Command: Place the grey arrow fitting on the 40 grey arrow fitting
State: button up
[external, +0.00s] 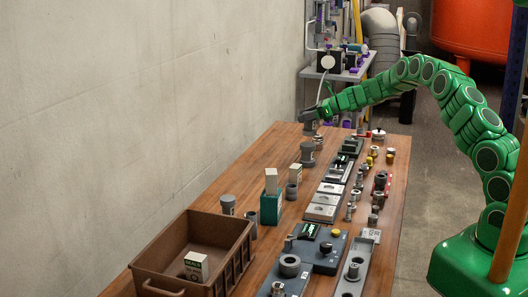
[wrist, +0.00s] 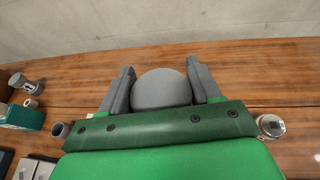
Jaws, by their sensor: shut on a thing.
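My gripper (external: 309,115) is over the far left end of the wooden table, near the wall. It is shut on a grey fitting (external: 312,127), whose rounded grey end (wrist: 162,88) shows between the two fingers in the wrist view. A second grey fitting with a pale label (external: 307,153) stands upright on the table, nearer the camera than the held one and apart from it. I cannot tell which fitting is the 40.
The brown crate (external: 240,252) at the near left holds a small white box (external: 196,265). A teal block (external: 270,208) and grey rings (external: 291,192) stand mid-table. Plates and metal fittings crowd the right side. The wall-side strip beyond the crate is mostly clear.

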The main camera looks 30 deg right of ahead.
aim_at(305, 124)
jog(key=shift+w+f, duration=0.4)
jog(key=shift+f, duration=1.45)
jog(key=shift+a+f, duration=0.1)
jog(key=shift+f, duration=0.05)
jog(key=o, duration=1.1)
jog(key=v, duration=1.2)
